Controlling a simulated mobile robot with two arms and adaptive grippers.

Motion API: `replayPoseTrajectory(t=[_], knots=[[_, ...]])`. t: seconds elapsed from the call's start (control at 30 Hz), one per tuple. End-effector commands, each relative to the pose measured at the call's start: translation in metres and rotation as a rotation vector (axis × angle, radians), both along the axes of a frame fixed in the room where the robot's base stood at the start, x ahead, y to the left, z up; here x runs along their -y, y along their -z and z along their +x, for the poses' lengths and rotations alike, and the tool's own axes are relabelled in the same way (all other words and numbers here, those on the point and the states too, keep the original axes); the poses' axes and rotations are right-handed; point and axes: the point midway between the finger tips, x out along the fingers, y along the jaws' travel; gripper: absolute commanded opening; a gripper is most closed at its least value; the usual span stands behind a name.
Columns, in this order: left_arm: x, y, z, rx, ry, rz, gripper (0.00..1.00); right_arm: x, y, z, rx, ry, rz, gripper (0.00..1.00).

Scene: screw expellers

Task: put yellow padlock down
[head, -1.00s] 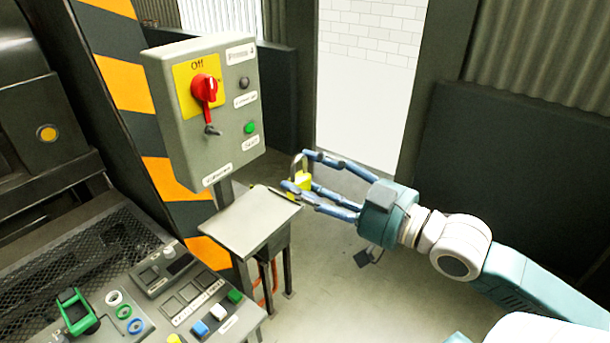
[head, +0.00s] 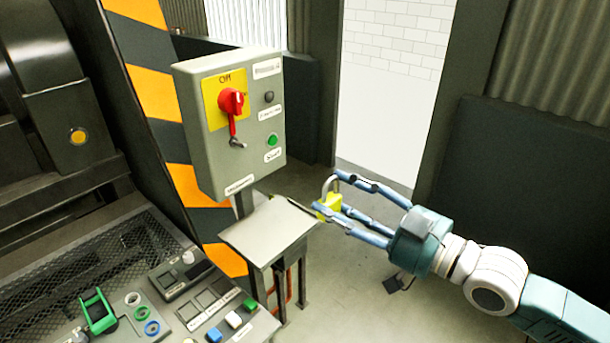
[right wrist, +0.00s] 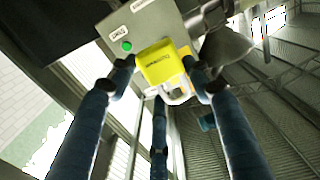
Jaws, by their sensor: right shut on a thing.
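The yellow padlock (head: 328,206) with its grey shackle is held between the blue fingers of my right gripper (head: 342,204), just off the right edge of the small grey shelf (head: 262,232) in the head view. In the right wrist view the padlock (right wrist: 162,62) shows its yellow body between the fingertips of my right gripper (right wrist: 160,80). The padlock appears apart from the shelf, though the exact gap cannot be told. My left gripper is not in view.
A grey control box (head: 230,125) with a red switch and green button stands above the shelf. Open floor (head: 345,290) lies right of the shelf.

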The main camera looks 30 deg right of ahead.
Motion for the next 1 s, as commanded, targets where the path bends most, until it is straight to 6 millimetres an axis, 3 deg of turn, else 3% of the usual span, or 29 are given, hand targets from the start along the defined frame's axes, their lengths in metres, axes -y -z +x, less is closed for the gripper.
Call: replayPoseTrajectory(t=[0.27,0.47,0.6,0.7,0.8,1.0], knots=[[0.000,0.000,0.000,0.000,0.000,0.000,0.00,0.002,0.010,-0.003,-0.005,0.014,0.004,0.21],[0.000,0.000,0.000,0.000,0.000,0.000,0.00,0.000,0.065,-0.025,-0.019,0.096,0.009,0.21],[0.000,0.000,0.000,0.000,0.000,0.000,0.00,-0.021,0.109,-0.049,-0.026,0.172,0.012,0.21],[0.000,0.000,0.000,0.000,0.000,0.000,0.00,-0.043,0.128,-0.062,-0.022,0.224,0.012,0.21],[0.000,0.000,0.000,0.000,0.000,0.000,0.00,-0.065,0.138,-0.071,-0.018,0.270,0.011,0.21],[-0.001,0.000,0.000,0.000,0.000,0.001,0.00,-0.096,0.140,-0.077,-0.004,0.333,0.006,0.21]])
